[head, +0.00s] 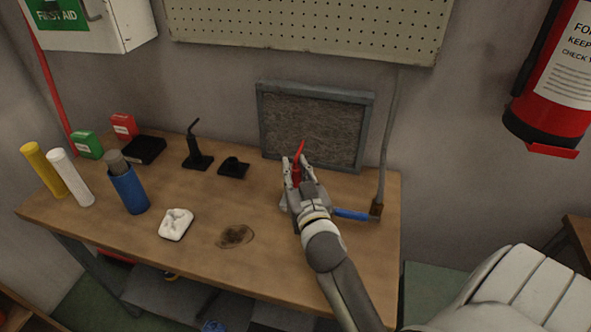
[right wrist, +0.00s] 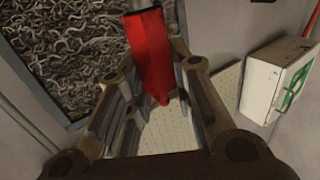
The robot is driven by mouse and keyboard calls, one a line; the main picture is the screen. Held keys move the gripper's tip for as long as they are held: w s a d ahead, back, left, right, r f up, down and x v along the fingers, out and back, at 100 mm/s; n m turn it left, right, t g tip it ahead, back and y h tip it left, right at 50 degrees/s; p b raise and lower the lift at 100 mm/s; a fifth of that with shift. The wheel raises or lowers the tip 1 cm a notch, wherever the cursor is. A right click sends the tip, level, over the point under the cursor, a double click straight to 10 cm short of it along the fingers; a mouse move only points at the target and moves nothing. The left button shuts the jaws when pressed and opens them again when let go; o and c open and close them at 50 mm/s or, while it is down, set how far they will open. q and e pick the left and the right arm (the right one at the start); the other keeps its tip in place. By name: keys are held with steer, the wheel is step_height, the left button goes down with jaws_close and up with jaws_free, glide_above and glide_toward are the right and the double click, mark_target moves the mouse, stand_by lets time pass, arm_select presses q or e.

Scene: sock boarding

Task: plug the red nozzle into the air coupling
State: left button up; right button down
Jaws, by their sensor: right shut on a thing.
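The red nozzle (head: 299,150) stands up, tilted, between the fingers of my right gripper (head: 297,172), above the right part of the bench. In the right wrist view the nozzle (right wrist: 155,55) is large and red, with a dark end at the top of the picture. My right gripper (right wrist: 155,100) is shut on it. What looks like the air coupling (head: 351,214) is a blue piece lying level beside a brown block, at the foot of a grey pipe. My gripper and wrist are left of it, and part of it may be hidden behind them. My left gripper is not in view.
A grey-framed panel (head: 316,128) stands at the back of the bench (head: 120,215). Left are a black bent nozzle (head: 195,145) on a stand, a low black holder (head: 233,168), a blue cup (head: 128,190) and a white tray (head: 176,224). The front right is clear.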

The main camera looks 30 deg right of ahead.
steer(key=shift+f+b, duration=0.45)
steer(key=shift+f, duration=0.3)
stand_by(0.6)
steer(key=c, duration=1.2)
jaws_free()
step_height(320, 180, up, 10)
